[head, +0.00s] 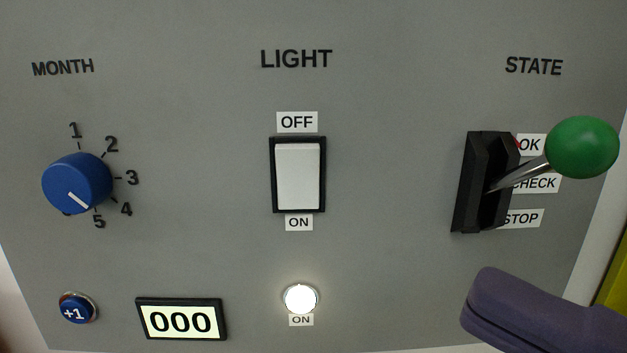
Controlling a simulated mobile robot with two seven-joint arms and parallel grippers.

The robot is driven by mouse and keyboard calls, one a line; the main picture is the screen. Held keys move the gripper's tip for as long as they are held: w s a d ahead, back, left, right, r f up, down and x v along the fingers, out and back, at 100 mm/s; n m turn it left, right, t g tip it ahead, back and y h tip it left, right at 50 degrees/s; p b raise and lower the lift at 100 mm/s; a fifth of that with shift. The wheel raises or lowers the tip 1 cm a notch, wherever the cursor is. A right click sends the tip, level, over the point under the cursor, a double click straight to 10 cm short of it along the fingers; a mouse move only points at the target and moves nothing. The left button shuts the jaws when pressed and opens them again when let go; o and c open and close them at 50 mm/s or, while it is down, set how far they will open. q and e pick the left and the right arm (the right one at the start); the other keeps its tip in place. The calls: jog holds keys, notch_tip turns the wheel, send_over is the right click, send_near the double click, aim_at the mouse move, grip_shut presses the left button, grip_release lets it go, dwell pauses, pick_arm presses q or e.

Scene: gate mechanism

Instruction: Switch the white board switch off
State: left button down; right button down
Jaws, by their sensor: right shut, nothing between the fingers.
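The white board switch (298,177) is a white rocker in a black frame on the grey panel, under the label LIGHT. An OFF label is above it and an ON label is below it. The round lamp (300,299) below the switch glows white and has its own ON label. My right gripper (484,300) is purple and shut, with nothing in it. It shows at the bottom right, below the lever and to the right of the lamp, apart from the switch in the picture. My left gripper is not in view.
A lever with a green ball (582,147) sticks out of a black slot (484,182) at the right. A blue knob (77,183), a blue +1 button (75,308) and a display reading 000 (181,320) are at the left. The panel around the switch is clear.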

jog(key=p, duration=0.6)
send_near(282, 164)
jog(key=a, duration=0.4)
jog(key=w, duration=0.3)
jog(key=shift+r+p, duration=0.35)
jog(key=shift+r, duration=0.05)
jog(key=shift+w, duration=0.5)
